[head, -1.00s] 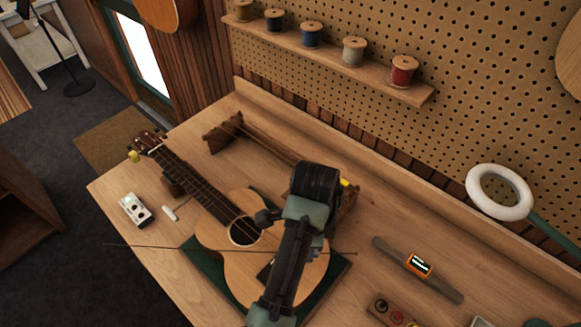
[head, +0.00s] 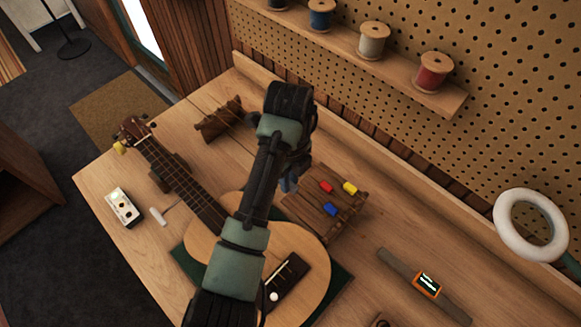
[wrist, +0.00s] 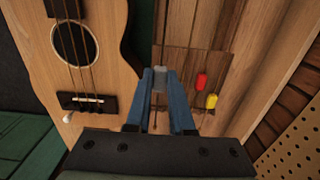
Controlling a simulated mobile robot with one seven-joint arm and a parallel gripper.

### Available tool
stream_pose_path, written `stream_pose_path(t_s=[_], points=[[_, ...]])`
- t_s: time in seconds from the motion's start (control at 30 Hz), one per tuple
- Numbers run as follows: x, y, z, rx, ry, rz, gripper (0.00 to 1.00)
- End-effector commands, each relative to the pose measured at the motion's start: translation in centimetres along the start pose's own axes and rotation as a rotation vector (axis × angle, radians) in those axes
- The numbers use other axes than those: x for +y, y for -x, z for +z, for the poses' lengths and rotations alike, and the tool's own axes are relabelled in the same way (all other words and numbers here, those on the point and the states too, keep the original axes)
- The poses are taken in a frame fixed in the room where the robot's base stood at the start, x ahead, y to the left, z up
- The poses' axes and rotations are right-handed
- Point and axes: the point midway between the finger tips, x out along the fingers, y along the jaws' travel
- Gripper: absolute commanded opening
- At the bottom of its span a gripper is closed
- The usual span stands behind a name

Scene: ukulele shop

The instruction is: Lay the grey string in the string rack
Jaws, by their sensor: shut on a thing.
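My gripper (wrist: 160,78) is shut on the small grey end piece (wrist: 159,74) of the grey string; it also shows in the head view (head: 289,184), partly behind my arm. The string's thin length is hard to make out. The string rack has a left wooden block (head: 222,122) and a right wooden part (head: 345,228). The right part carries a red tag (head: 326,187), a yellow tag (head: 349,188) and a blue tag (head: 330,210). My gripper is at this part's left side, over its wood in the wrist view (wrist: 190,62). I cannot tell whether the grey piece touches it.
A ukulele (head: 300,240) lies on a green mat (head: 190,265) in front of the rack. A white pedal-like box (head: 123,207) and an orange tuner (head: 427,284) lie on the bench. A shelf of spools (head: 400,80) and a white ring lamp (head: 530,225) are behind.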

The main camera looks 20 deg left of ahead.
Motion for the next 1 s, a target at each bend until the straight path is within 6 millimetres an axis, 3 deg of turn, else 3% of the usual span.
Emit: stream_pose_path(t_s=[0.7, 1.0], points=[[0.0, -5.8, 0.0, 0.0, 0.001, 0.001, 0.0], [0.0, -6.5, 0.0, 0.0, 0.001, -0.001, 0.0]])
